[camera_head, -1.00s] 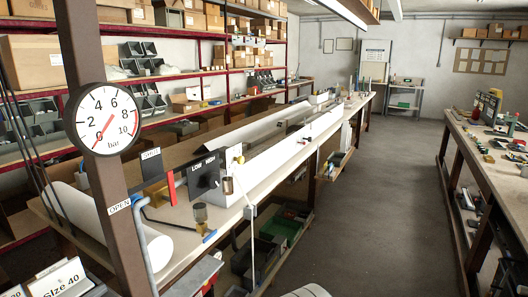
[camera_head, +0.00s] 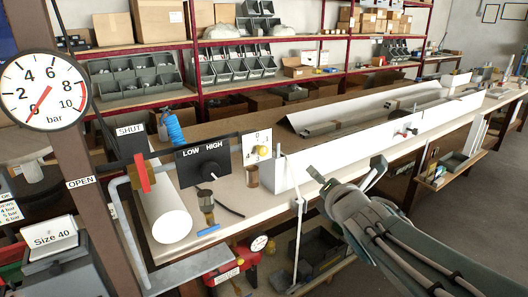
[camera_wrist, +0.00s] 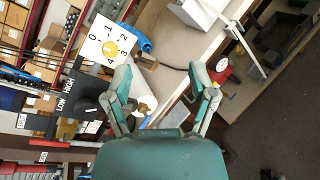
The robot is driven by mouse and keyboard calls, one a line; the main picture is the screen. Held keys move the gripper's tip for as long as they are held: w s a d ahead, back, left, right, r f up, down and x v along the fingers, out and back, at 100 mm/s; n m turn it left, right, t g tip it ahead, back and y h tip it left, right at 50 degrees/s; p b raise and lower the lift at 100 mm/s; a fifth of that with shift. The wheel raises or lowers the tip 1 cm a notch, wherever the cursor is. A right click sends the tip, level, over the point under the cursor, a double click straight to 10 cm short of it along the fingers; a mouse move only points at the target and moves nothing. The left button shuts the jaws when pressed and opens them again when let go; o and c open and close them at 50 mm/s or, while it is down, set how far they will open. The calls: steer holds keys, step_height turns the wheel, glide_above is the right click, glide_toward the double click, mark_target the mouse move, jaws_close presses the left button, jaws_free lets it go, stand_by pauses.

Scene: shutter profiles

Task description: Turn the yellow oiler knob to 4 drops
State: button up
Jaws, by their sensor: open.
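The yellow oiler knob (camera_head: 262,151) sits on a white plate (camera_head: 256,138) at the bench's near edge, right of the black LOW/HIGH panel (camera_head: 203,159). In the wrist view the knob (camera_wrist: 109,48) is at the upper left on its plate (camera_wrist: 94,50), which appears rotated and bears the numbers 0 to 4. I cannot tell which number the knob points to. My gripper (camera_head: 347,174) is open and empty, to the right of the knob and apart from it. In the wrist view its fingers (camera_wrist: 160,80) are spread, with the knob beyond the left fingertip.
A red-handled valve (camera_head: 141,173) on a grey pipe stands left of the panel. A pressure gauge (camera_head: 43,90) is on a brown post. A white profile (camera_head: 350,146) runs along the bench. A red device with a small gauge (camera_head: 236,265) is below. Open floor lies at the right.

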mark_target(264, 152)
steer(key=w+a+n+y, duration=0.2)
steer(key=w+a+n, duration=0.2)
steer(key=w+a+n+y, duration=0.2)
steer(key=w+a+n, duration=0.1)
steer(key=a+n, duration=0.1)
steer(key=w+a+n+y, duration=0.2)
steer(key=w+a+n, duration=0.2)
steer(key=n, duration=0.1)
steer(key=shift+w+a+r+g+y, duration=0.3)
steer(key=shift+a, duration=0.1)
steer(key=shift+d, duration=0.1)
steer(key=shift+c, duration=0.3)
jaws_close()
